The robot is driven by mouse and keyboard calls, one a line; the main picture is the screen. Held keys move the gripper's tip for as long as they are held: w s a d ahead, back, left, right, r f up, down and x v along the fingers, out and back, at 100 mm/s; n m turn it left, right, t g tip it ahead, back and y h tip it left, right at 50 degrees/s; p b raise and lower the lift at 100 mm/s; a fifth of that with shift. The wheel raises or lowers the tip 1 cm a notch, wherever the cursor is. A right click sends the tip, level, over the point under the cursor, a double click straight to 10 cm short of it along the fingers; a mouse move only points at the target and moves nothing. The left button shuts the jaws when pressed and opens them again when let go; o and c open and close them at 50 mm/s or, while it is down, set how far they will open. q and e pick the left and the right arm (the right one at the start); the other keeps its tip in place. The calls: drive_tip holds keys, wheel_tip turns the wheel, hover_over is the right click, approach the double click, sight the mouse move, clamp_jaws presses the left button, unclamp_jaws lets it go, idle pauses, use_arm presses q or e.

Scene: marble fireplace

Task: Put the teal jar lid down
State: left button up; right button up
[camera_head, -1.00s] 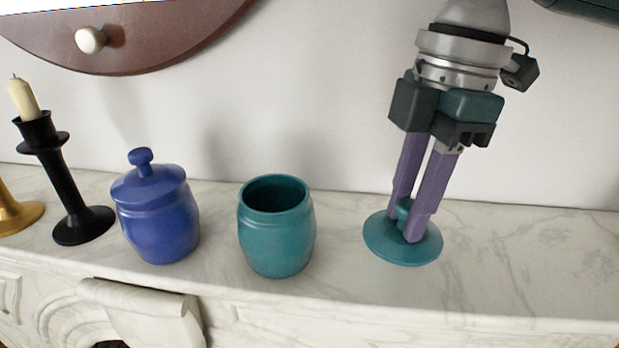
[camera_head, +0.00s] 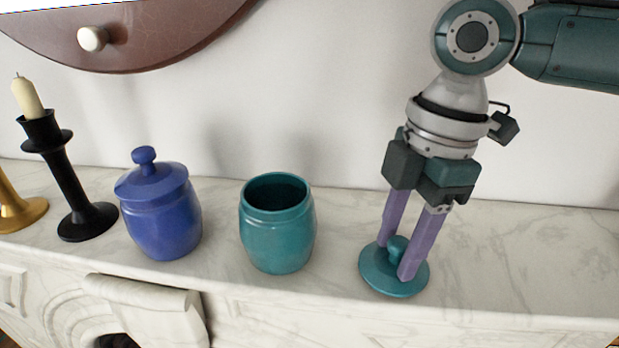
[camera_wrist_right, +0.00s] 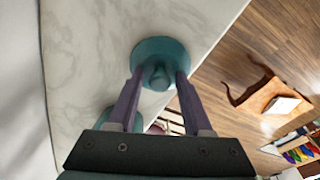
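The teal jar lid (camera_head: 371,274) is knob-up on the marble mantel, close to its front edge; it appears to rest there. It also shows in the right wrist view (camera_wrist_right: 157,46). My right gripper (camera_head: 396,260) points down over it with purple fingers spread on either side of the knob (camera_head: 397,246). In the right wrist view gaps show beside the knob between the fingertips (camera_wrist_right: 159,76). The lidless teal jar (camera_head: 278,235) stands upright to the left, its dark inside visible. My left gripper is out of view.
A lidded blue jar (camera_head: 160,220), a black candlestick (camera_head: 66,185) with a candle and a gold base (camera_head: 18,213) stand farther left. The marble mantel (camera_head: 520,260) is clear to the right. Its front edge drops away; the wall is behind.

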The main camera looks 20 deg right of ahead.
drive_tip(key=shift+o, duration=0.6)
drive_tip(key=shift+r, duration=0.1)
